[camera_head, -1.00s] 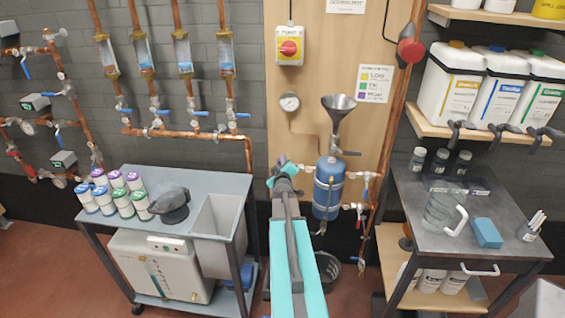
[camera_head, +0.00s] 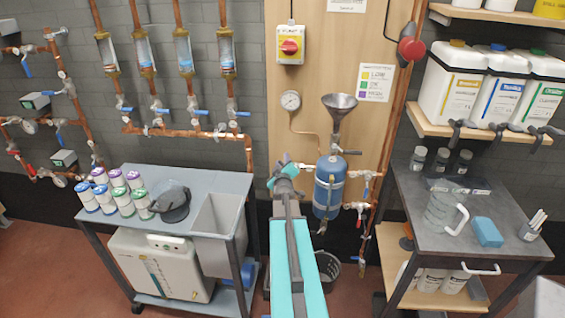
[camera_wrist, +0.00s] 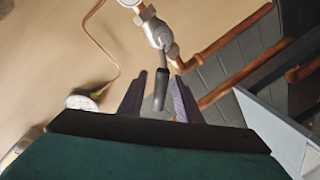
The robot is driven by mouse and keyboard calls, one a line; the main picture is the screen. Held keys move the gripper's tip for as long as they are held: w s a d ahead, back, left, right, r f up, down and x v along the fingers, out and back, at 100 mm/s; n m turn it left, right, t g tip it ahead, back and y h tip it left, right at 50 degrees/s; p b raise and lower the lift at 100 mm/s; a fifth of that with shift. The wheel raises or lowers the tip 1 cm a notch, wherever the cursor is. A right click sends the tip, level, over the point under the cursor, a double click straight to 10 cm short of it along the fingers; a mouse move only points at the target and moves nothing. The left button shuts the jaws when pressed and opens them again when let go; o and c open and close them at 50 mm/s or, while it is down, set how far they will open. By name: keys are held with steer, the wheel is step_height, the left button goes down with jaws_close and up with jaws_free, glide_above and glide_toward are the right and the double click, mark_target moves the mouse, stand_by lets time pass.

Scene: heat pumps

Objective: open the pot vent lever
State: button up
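In the wrist view, a black lever handle (camera_wrist: 153,92) hangs from a silver valve (camera_wrist: 155,28) on a copper pipe. My gripper (camera_wrist: 160,76) is open, with a dark finger on each side of the handle and gaps visible between. Whether a finger touches the handle cannot be told. In the head view, my gripper (camera_head: 284,170) is just left of the blue pot (camera_head: 328,187) and hides the lever there. A steel funnel (camera_head: 339,103) stands above the pot, with another black lever (camera_head: 348,152) below it.
A round gauge (camera_head: 291,100) and a red-yellow switch (camera_head: 290,46) are on the wooden board above my gripper. A cart (camera_head: 207,184) with capped bottles stands left. A dark bench (camera_head: 480,215) stands right. Copper pipes run close to the pot's right side.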

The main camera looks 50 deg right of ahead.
mark_target(283, 164)
steer(key=v, duration=0.7)
steer(key=shift+s+a+r+b, duration=0.15)
steer(key=shift+s+r+b, duration=0.1)
steer(key=shift+b, duration=0.15)
steer(key=p+v, duration=0.2)
steer(key=p, duration=0.2)
steer(key=shift+s+a, duration=0.2)
steer(key=shift+a, duration=0.1)
steer(key=shift+s+a+r+p, duration=0.1)
steer(key=shift+s+a+p, duration=0.05)
steer(key=shift+p, duration=0.55)
steer(key=p+v, duration=0.1)
steer(key=p, duration=0.3)
steer(key=shift+s+a, duration=0.15)
steer(key=shift+a, duration=0.1)
steer(key=shift+s+a, duration=0.1)
